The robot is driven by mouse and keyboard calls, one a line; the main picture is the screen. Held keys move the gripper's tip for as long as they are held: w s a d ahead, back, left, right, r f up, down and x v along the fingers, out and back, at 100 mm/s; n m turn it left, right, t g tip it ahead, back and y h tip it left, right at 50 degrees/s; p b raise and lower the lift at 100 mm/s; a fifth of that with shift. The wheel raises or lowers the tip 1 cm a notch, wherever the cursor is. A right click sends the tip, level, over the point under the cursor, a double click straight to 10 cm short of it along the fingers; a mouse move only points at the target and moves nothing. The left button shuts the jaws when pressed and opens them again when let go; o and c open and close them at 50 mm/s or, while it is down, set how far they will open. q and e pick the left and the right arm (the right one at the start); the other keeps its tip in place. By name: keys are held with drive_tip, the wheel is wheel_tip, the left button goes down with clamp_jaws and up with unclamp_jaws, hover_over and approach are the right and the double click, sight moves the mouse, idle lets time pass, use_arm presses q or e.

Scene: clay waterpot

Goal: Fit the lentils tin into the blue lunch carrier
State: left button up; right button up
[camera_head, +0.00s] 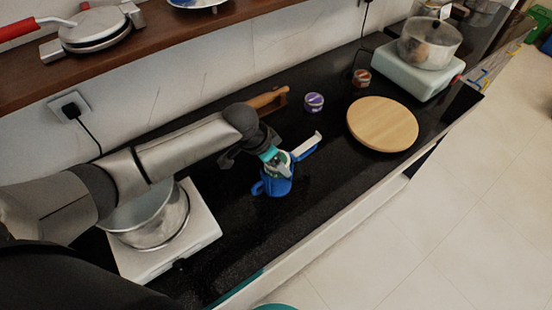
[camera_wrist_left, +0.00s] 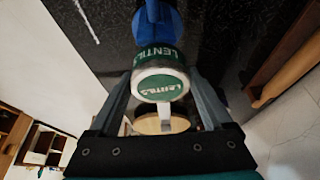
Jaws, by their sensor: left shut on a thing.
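The blue lunch carrier (camera_head: 275,186) stands on the black counter with a loop handle on its left side. It also shows at the top of the left wrist view (camera_wrist_left: 158,28). My left gripper (camera_head: 276,160) is at the top of the carrier. In the left wrist view, my left gripper (camera_wrist_left: 162,88) is shut on the lentils tin (camera_wrist_left: 160,82), which has a green label and a pale rim. The tin is in line with the carrier's opening; how far it is inside is hidden. My right gripper is in neither view.
A blue and white piece (camera_head: 306,147) lies beside the carrier. A purple tin (camera_head: 314,102), a reddish tin (camera_head: 362,77) and a round wooden board (camera_head: 382,124) stand farther right. A steel pot (camera_head: 150,218) sits on a white hob at left. The counter in front of the carrier is clear.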

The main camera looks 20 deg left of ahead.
use_arm(q)
drive_tip(key=shift+f, duration=0.25)
drive_tip(key=shift+f, duration=0.35)
drive_tip(key=shift+f+b, duration=0.35)
drive_tip(key=shift+f, duration=0.55)
drive_tip(key=shift+f+b, duration=0.1)
drive_tip(key=shift+b, duration=0.2)
idle(0.4)
drive_tip(key=shift+f+b, duration=0.3)
drive_tip(key=shift+f, duration=0.35)
drive_tip(key=shift+f, duration=0.2)
drive_tip(key=shift+f+b, duration=0.35)
drive_tip(key=shift+f, duration=0.25)
drive_tip(key=shift+f, duration=0.3)
idle(0.5)
